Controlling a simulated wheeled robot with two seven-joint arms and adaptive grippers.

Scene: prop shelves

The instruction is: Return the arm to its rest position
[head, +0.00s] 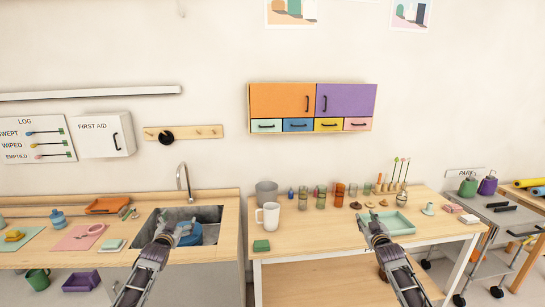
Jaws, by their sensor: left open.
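My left gripper (170,227) is in front of the sink (207,215), its arm coming up from the bottom edge. It is open and I see nothing held in it. A blue round object (189,238) sits in the sink just beyond it. My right gripper (373,224) is at the left edge of a mint green tray (399,224) in the picture. Its fingers are small and dark, so I cannot tell whether they are open or shut. Whether it touches the tray is also unclear.
A faucet (184,180) rises behind the sink. A wall cabinet (312,105) hangs above. A gap separates the counter and table.

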